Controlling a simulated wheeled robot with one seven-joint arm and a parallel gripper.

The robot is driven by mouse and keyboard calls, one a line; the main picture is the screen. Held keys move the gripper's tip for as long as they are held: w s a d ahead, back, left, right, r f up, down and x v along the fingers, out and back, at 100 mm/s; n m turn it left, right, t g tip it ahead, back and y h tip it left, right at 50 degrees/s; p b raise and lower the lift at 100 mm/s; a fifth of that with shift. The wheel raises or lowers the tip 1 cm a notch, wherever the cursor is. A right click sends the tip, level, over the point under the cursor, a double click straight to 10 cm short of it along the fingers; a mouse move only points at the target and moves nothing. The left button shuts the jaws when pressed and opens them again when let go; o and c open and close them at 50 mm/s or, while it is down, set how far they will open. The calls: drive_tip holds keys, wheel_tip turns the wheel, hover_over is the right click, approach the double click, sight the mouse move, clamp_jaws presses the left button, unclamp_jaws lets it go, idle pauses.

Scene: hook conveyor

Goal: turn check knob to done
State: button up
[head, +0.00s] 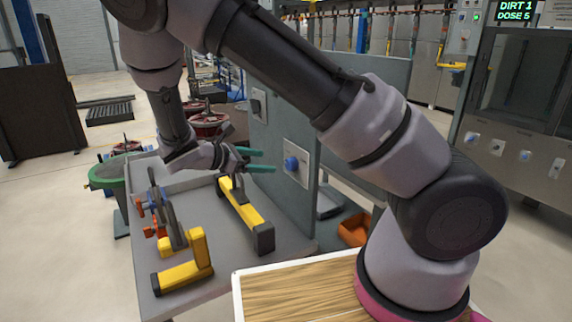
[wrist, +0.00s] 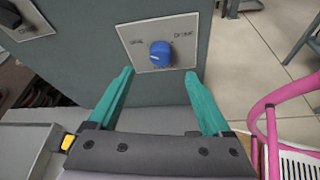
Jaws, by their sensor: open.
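A blue knob (head: 291,163) sits on a pale plate (head: 299,152) fixed to a grey upright panel. In the wrist view the knob (wrist: 160,53) is ahead of my gripper, near the middle of the plate (wrist: 138,33). The plate has small lettering on both sides of the knob; the right label looks like "DONE" and the left one is hard to read. My gripper (head: 262,161) has two green fingers spread apart and empty. In the wrist view my gripper (wrist: 161,93) shows the knob between and beyond its fingertips, apart from both.
A grey bench (head: 240,262) under my gripper holds a long yellow-and-black bar (head: 243,212), a yellow angled piece (head: 187,268) and several clamp-like parts. The grey panel (head: 278,112) stands upright behind it. A second plate with a dark switch (head: 258,103) is farther left. A green bin (head: 108,177) stands at left.

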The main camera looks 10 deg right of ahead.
sight(288, 164)
drive_tip(key=x, duration=0.9)
drive_tip(key=shift+w+d+f, duration=0.1)
drive_tip(key=shift+d+f, duration=0.1)
clamp_jaws()
